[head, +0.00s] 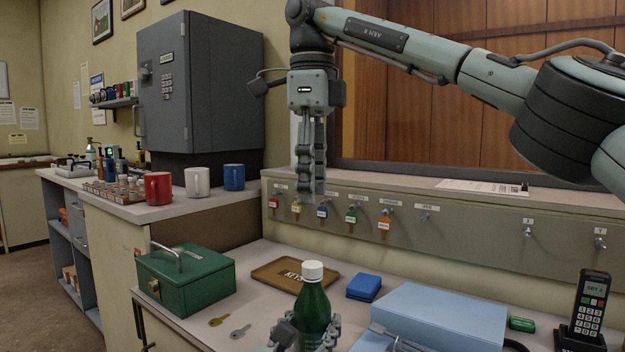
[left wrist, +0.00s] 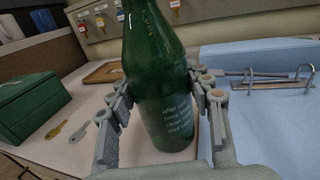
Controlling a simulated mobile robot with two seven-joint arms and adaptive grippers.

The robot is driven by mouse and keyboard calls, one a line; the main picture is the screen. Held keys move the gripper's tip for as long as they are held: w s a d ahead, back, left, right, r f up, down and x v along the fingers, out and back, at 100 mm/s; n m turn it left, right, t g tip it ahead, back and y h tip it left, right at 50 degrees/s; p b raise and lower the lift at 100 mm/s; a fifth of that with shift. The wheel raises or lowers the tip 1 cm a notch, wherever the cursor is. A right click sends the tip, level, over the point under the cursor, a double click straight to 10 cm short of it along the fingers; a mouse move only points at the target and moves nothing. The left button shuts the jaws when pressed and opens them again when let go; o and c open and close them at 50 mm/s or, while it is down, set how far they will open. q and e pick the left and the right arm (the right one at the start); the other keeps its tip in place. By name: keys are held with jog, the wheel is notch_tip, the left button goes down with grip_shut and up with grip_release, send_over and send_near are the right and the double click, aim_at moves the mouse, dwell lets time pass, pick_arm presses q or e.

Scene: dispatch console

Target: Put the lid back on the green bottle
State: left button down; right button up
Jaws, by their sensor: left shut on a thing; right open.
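The green bottle (head: 313,303) stands upright at the front of the counter, with a white lid (head: 313,271) on top of its neck. I cannot tell whether the lid is fully seated. My left gripper (head: 307,334) is shut on the bottle's body, one finger on each side. The bottle also shows in the left wrist view (left wrist: 158,65), its top cut off and pale print on its side. My right gripper (head: 311,190) hangs above and behind the bottle, fingers pointing down, open and empty, well apart from the lid.
A green cash box (head: 185,280), two keys (head: 219,320), a brown tray (head: 262,272) and a blue block (head: 364,287) lie around the bottle. A light-blue box (head: 440,318) and a handset (head: 588,305) are at right. A key rail (head: 460,228) runs behind.

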pick_arm(q)
jog(key=c, duration=0.6)
grip_release()
jog(key=v, duration=1.2)
jog(key=shift+s, duration=0.1)
